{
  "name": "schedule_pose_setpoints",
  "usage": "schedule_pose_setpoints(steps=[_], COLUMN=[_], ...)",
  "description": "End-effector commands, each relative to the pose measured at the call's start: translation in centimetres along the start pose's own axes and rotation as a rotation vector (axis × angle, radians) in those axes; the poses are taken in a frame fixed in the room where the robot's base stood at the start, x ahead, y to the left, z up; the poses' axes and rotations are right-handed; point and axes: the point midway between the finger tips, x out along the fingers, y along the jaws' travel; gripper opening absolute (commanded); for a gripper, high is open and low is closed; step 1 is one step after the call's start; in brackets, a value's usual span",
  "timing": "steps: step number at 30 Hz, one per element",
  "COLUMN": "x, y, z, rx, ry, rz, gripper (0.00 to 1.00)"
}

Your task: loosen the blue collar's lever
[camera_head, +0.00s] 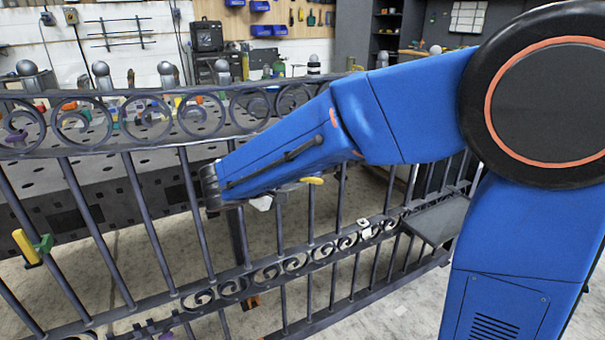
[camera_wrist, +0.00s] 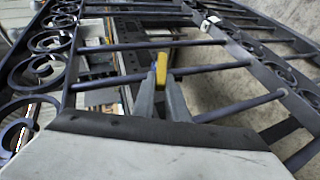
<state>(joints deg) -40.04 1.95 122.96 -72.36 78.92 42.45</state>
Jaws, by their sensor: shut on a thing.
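A yellow lever (camera_wrist: 161,68) stands between the fingertips of my gripper (camera_wrist: 160,80) in the wrist view, and the jaws are shut on it. In the head view a yellow lever end (camera_head: 312,180) shows just below my blue forearm, beside a gate bar. I cannot make out the blue collar itself; my arm and fingers hide that spot. My gripper is mostly hidden behind my arm in the head view. A green collar (camera_head: 44,244) with its own yellow lever (camera_head: 25,247) sits on a bar at the far left.
The dark scroll gate (camera_head: 130,149) runs across the view, with upright bars and scrolled rails close around my gripper. A small white block (camera_head: 364,228) sits on the lower rail. A dark grey plate (camera_head: 437,221) is at the right. A workbench (camera_head: 150,180) stands behind the gate.

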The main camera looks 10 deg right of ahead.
Motion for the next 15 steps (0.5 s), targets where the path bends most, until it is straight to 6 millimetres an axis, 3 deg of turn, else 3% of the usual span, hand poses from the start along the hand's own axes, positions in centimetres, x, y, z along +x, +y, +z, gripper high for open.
schedule_pose_setpoints(steps=[15], x=[0.2], y=[-1.5], z=[0.1], rx=[-0.086], ry=[-0.002], rz=[0.205], gripper=[0.00])
